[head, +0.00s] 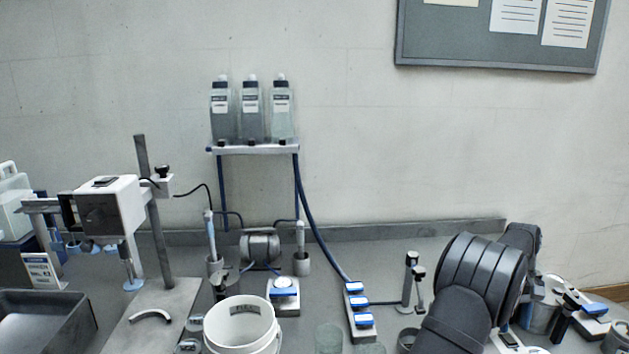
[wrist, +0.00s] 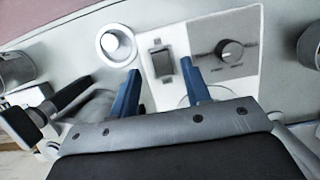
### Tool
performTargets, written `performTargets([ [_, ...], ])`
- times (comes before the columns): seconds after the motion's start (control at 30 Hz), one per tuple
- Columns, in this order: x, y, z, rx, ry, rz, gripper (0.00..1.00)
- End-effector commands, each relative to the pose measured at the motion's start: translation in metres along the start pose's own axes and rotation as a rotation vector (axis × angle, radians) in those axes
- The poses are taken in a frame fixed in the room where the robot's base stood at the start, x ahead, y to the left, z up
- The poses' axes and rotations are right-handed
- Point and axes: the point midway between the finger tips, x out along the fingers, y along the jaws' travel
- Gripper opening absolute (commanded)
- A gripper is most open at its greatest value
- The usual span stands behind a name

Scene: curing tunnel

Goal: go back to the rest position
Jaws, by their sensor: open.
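My gripper (wrist: 160,82) shows in the wrist view as two blue fingers standing apart with nothing between them. Beyond the fingers is a pale control panel with a black rocker switch (wrist: 161,62) and a dark round knob (wrist: 230,50). The switch lies just past the gap between the fingertips; whether a finger touches it I cannot tell. In the head view my dark arm fills the lower right, and the gripper cannot be made out there.
A white bucket (head: 268,335) stands at the front middle. A stand with a white box head (head: 108,207) and a dark tray (head: 80,318) are on the left. A bottle shelf (head: 255,149) is at the back. A power strip (head: 360,316) lies left of my arm.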

Motion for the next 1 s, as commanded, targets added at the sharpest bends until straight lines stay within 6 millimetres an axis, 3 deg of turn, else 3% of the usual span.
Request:
performTargets([
  [0.4,-0.085,0.001,-0.001,0.000,0.002,0.003,0.44],
  [0.6,-0.116,0.000,-0.001,-0.001,0.001,0.001,0.44],
  [0.83,-0.141,0.000,-0.001,0.000,0.001,0.001,0.44],
  [1.0,-0.121,0.000,0.000,-0.001,-0.002,-0.002,0.44],
])
